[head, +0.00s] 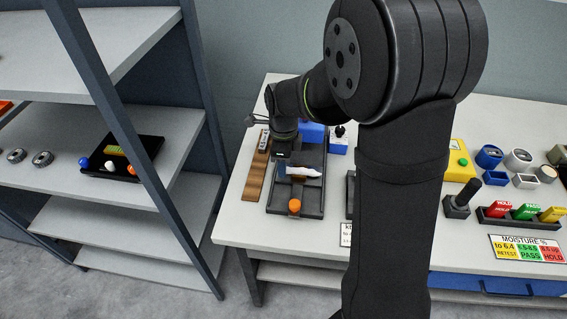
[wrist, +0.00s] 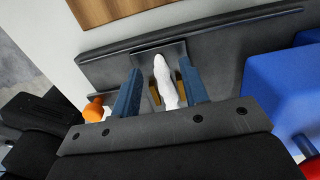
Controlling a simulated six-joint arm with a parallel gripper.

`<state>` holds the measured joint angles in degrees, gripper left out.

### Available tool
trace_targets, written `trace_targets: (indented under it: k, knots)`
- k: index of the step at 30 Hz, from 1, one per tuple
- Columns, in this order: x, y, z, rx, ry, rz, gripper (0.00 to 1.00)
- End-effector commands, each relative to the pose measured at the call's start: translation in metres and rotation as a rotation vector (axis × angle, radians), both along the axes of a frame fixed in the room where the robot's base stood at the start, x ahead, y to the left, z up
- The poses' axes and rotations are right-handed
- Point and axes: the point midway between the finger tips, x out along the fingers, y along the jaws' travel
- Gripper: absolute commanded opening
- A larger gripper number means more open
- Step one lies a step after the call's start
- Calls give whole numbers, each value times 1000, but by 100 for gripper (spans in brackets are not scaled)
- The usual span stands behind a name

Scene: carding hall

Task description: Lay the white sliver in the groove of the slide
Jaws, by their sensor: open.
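The white sliver (head: 302,170) lies over the dark tray-like fixture (head: 314,203) at the left of the table. In the wrist view the sliver (wrist: 165,84) is between my gripper's two blue fingers (wrist: 160,70), with gaps on both sides. My gripper (head: 284,158) is open and low over the fixture. A grey plate (wrist: 147,56) shows beyond the sliver's tip, and brass-coloured pieces (wrist: 154,96) flank it. I cannot tell which part is the slide's groove or whether the sliver sits in it; my fingers and gripper body hide much of it.
An orange knob (head: 294,206) stands at the fixture's near end. A wooden strip (head: 256,178) lies to its left, and blue blocks (head: 312,132) stand behind. A shelf rack (head: 180,165) is at far left. Signs, cups and a yellow box (head: 460,160) occupy the right.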

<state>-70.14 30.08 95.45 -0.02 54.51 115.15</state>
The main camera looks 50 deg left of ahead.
Motion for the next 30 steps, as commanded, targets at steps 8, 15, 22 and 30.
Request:
trace_targets:
  k: [8,15,22,30]
  knots:
    - [0,1,59,5,-2,0,41]
    - [0,1,100,3,-1,0,41]
    - [0,0,114,1,-1,0,41]
    - [0,0,114,1,-1,0,41]
